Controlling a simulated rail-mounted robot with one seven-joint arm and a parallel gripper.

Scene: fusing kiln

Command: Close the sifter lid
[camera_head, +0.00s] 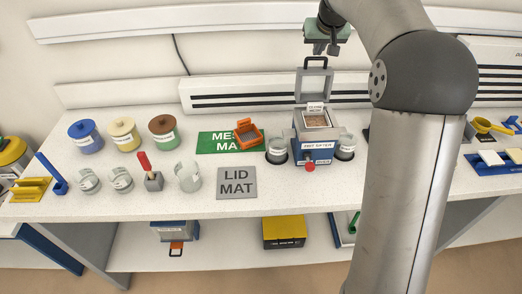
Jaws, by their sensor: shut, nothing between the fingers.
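The sifter (317,150) is a blue and grey box with a red knob low on its front. It stands on the white bench, right of the picture's centre. Its lid (313,85) stands upright at the back of the box, with a dark handle loop on top. The open top shows a brownish fill inside. My gripper (327,50) is shut and empty, above and slightly right of the raised lid. I cannot tell from this view how far in front of or behind the lid it is.
Clear containers (277,150) flank the sifter. A green mesh mat (212,143) holds an orange mesh piece (247,133); a grey lid mat (236,188) lies bare in front. Several lidded jars (123,134) and small tools stand left. My arm covers the bench right of the sifter.

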